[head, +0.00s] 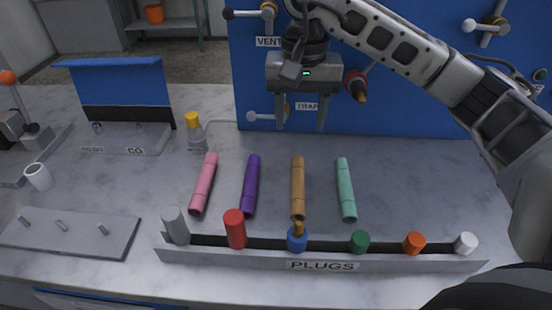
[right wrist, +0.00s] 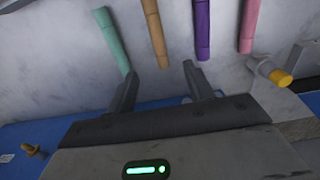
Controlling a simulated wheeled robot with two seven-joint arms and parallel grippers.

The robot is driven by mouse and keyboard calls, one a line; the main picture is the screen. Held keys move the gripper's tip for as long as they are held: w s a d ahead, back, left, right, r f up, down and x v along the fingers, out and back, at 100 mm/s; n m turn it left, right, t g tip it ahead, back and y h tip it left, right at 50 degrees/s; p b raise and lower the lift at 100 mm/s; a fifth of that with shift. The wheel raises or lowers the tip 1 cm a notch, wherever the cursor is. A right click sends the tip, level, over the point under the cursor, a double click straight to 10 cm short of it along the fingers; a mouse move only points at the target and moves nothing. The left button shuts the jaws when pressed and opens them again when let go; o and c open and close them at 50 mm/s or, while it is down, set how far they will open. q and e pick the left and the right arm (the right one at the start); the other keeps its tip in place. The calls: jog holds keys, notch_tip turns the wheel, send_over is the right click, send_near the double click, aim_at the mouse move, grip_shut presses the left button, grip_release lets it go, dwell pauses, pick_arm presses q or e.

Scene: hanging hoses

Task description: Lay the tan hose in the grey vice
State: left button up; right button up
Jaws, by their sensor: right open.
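The tan hose (head: 298,188) lies on the grey bench between the purple hose and the green hose, with its long side pointing toward the plug rack. In the right wrist view the tan hose (right wrist: 154,30) ends just beyond the fingertips. My right gripper (head: 300,128) is open and empty, pointing down behind the far end of the tan hose. Its two fingers (right wrist: 160,72) stand apart with nothing between them. What looks like the grey vice (head: 38,138), by a lever with an orange knob, is at the far left, partly cut off. My left gripper is not in view.
Pink (head: 203,184), purple (head: 250,185) and green (head: 346,188) hoses lie beside the tan one. The plug rack (head: 400,262) is in front. A blue panel (head: 420,90) rises behind.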

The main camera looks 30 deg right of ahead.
send_over(298, 182)
jog(key=f, duration=1)
jog(key=shift+w+f, duration=0.1)
jog(key=shift+w, duration=0.2)
jog(key=shift+s+f+p, duration=0.15)
jog(key=shift+f+p, duration=0.25)
jog(key=shift+f, duration=0.95)
jog(key=shift+s+f+p, duration=0.15)
jog(key=shift+f+p, duration=0.25)
jog(key=shift+f, duration=0.95)
jog(key=c, duration=1.1)
